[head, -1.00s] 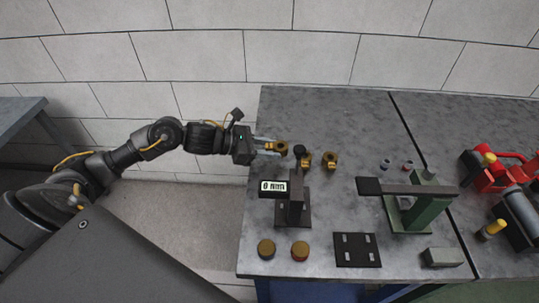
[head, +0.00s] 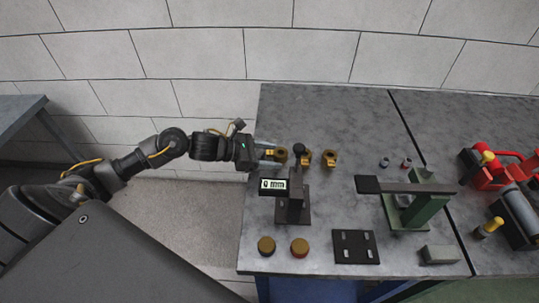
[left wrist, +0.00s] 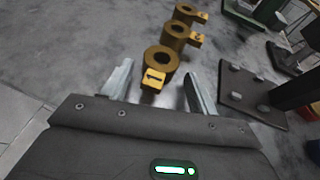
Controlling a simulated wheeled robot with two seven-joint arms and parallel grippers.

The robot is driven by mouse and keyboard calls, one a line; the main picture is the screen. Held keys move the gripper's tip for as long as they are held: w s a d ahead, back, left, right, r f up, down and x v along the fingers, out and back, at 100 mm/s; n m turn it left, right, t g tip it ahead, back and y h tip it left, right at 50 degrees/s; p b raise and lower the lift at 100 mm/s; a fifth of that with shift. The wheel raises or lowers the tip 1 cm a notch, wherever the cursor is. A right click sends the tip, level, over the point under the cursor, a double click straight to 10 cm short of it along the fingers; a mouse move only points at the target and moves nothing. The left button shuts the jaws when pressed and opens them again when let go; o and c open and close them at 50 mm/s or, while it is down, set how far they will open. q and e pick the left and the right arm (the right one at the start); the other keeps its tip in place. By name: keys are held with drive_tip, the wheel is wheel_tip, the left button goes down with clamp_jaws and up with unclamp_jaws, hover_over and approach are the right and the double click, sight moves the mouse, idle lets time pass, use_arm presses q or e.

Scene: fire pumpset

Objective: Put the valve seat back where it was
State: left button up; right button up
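A brass ring-shaped valve seat (head: 282,156) with a tag marked 1 rests on the left part of the bench, at the left end of a row of brass rings. It shows in the left wrist view (left wrist: 162,58), its tag facing me. My left gripper (head: 266,153) reaches over the bench's left edge towards this seat. In the left wrist view its fingers (left wrist: 160,85) are apart, one on each side of the tag, with gaps visible on both sides. Its lower contact with the bench is hard to see. My right gripper is not in view.
Brass rings tagged 2 (left wrist: 184,36) and probably 3 (left wrist: 188,13) follow in the row. A gauge stand (head: 295,205) with a display stands just in front. Two brass discs (head: 266,246) (head: 299,248), a black pegged plate (head: 356,247) and a green press (head: 428,205) occupy the bench.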

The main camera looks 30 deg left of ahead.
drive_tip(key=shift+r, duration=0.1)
use_arm(q)
drive_tip(key=shift+r+p, duration=0.25)
drive_tip(key=shift+p, duration=0.05)
drive_tip(key=b+v, duration=0.2)
drive_tip(key=v, duration=1)
drive_tip(key=shift+b, duration=0.3)
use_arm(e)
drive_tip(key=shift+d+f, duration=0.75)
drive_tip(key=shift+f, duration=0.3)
use_arm(q)
drive_tip(key=shift+d, duration=0.1)
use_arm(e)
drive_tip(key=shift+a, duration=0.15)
